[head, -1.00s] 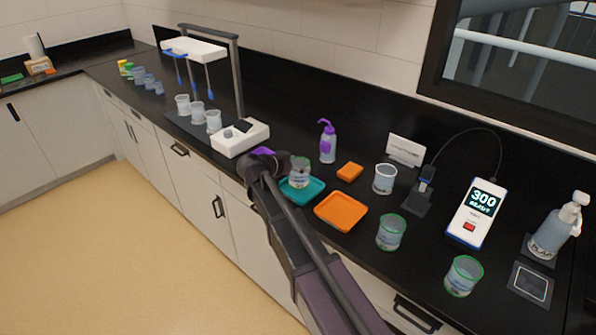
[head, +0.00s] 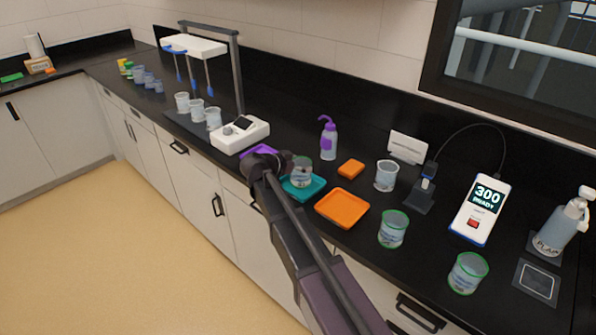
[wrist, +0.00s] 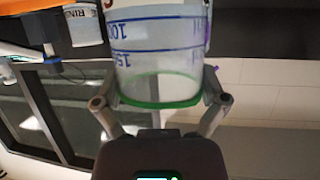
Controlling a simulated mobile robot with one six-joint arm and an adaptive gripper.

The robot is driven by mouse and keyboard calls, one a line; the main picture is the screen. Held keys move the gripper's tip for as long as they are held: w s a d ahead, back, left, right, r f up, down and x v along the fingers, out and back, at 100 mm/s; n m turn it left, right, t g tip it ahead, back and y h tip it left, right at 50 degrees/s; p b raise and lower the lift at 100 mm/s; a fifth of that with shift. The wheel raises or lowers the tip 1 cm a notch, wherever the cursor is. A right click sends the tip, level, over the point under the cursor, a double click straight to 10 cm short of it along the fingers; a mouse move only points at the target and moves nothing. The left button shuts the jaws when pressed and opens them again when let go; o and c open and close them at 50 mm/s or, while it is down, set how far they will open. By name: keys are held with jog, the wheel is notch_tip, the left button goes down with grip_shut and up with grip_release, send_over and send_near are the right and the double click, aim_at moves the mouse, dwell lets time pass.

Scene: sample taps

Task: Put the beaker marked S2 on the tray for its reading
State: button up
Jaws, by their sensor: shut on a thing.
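My gripper (head: 284,162) is shut on a clear beaker (head: 302,174) with a green rim; the wrist view shows the fingers on both sides of this beaker (wrist: 158,62). Its blue volume marks show there, but its name mark is cut off, so I cannot read it as S2. In the head view the beaker is at the teal tray (head: 301,195); whether it touches the tray is unclear. An orange tray (head: 342,208) lies to the right. A purple tray-like edge (head: 258,149) shows behind my gripper, mostly hidden.
Two green-rimmed beakers (head: 393,229) (head: 467,273) stand at the front right. A rinse beaker (head: 386,176), a purple-topped bottle (head: 328,140) and a meter reading 300 (head: 479,210) stand behind. A white stirrer unit (head: 240,134) is to the left.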

jog(key=shift+f+b, duration=0.3)
jog(key=shift+f, duration=0.25)
jog(key=shift+f, duration=0.15)
jog(key=o, duration=1)
jog(key=shift+c, duration=0.2)
jog(key=shift+r, duration=0.25)
jog(key=p+v, duration=0.4)
jog(key=v, duration=0.8)
jog(key=shift+p, duration=0.35)
